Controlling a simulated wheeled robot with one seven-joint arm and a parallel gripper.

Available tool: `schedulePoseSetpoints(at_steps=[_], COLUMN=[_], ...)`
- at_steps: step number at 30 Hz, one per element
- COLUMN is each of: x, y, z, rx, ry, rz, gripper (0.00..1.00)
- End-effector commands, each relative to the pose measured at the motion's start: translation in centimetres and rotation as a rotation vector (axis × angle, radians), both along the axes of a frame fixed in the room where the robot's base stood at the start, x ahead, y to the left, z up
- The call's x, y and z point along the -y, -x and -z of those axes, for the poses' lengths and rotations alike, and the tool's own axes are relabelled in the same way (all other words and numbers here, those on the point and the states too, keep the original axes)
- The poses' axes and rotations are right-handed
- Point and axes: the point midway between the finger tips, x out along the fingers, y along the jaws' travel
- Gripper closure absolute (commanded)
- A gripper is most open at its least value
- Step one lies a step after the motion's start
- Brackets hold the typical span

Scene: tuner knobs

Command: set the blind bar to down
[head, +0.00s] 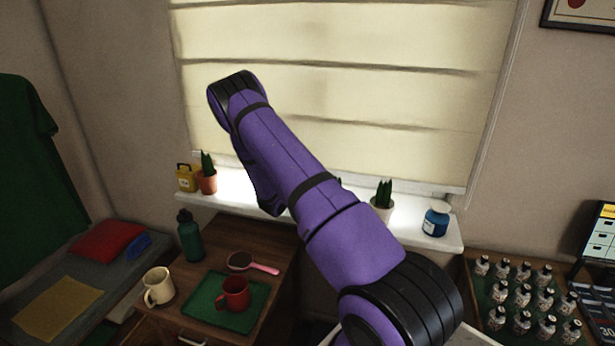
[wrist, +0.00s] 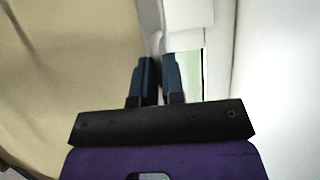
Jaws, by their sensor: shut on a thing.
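The cream blind (head: 330,100) hangs over the window nearly down to the sill in the head view. Its bottom blind bar (head: 440,187) shows right of my arm, a little above the sill; my arm covers the middle of it. My gripper is hidden behind my arm in the head view. In the wrist view my gripper (wrist: 159,76) has its two dark blue fingers close together, closed on the blind bar, with a narrow gap between them. The blind cloth (wrist: 70,70) fills the left of that view.
The white sill (head: 408,236) carries a yellow can (head: 187,178), small potted cacti (head: 383,200) and a blue jar (head: 436,218). Below left, a wooden table holds a green tray (head: 205,310) with a red mug (head: 233,294). Several small bottles (head: 522,290) stand at right.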

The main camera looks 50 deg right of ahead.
Motion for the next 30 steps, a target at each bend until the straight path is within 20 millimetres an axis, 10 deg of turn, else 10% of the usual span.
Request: schedulePoseSetpoints(at_steps=[4, 16, 30], x=[-0.1, -0.8, -8.7], y=[-0.1, -0.1, 0.6], z=[-0.1, 0.0, 1.0], rx=[0.003, 0.001, 0.001], ry=[0.000, -0.001, 0.000], rz=[-0.002, -0.003, -0.003], gripper=[0.66, 0.66, 0.66])
